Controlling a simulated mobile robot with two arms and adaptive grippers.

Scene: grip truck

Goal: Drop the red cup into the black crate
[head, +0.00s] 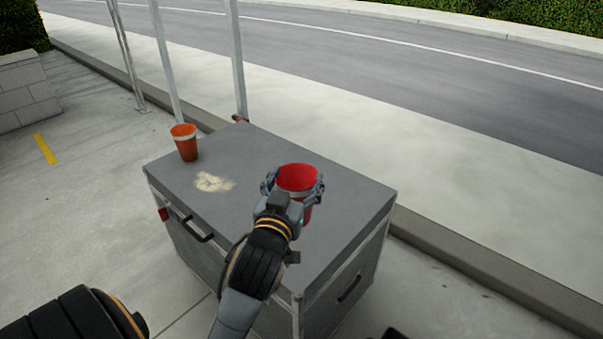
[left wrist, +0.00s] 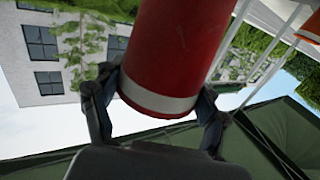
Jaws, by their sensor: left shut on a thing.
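The red cup (head: 297,178) is upright with its open mouth facing up, in my left gripper (head: 293,187) over the grey chest's top. The gripper's fingers close around both sides of the cup. In the left wrist view the red cup (left wrist: 185,45) shows a pale band and sits between the two fingers (left wrist: 155,100). The cup's base is hidden by the hand in the head view, so I cannot tell how high it is above the chest. I see no black crate clearly. My right gripper is not in view.
An orange cup (head: 186,143) stands at the far left of the grey chest (head: 330,235). A pale patch (head: 213,182) marks the chest's top. Metal poles (head: 165,62) rise behind it. Pavement and a road lie beyond. A small dark thing at the bottom edge is unclear.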

